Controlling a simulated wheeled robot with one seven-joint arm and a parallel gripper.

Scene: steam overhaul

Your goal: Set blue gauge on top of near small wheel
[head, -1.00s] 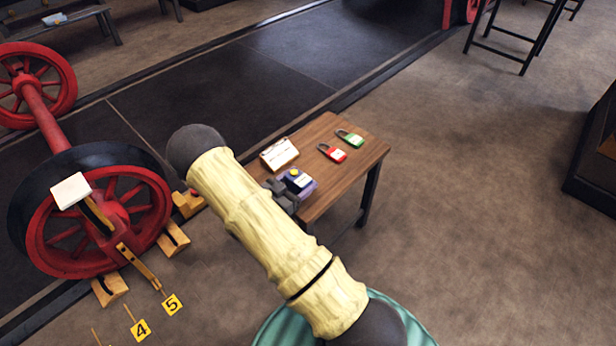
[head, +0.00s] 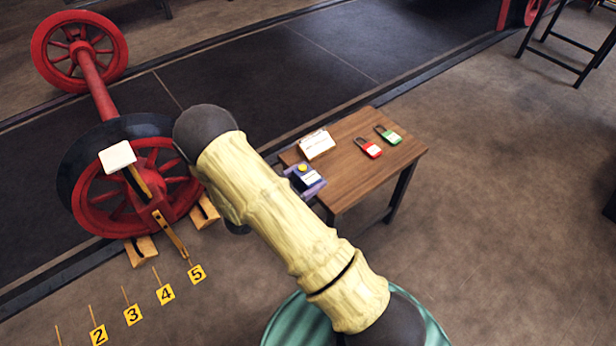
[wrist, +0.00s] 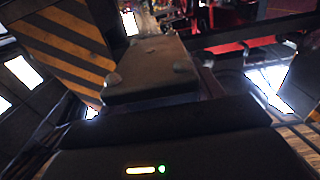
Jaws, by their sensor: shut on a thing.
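The blue gauge (head: 305,177), a small dark blue box with a white label and a yellow knob on top, is at the table's left edge in the head view. My gripper (head: 314,191) is shut on it, mostly hidden behind my arm. In the wrist view a dark box with rounded corner bumps (wrist: 150,75) sits at my jaws; its colour is unclear there. A red spoked wheel (head: 112,207) with a dark rim stands nearer, left of my arm, joined by a red axle to a farther red wheel (head: 78,52). I cannot tell which wheel counts as the near small wheel.
A white pad (head: 117,157) stands before the near wheel, with wooden chocks below. Yellow number markers (head: 165,294) line the floor. Floor right of the table is clear.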

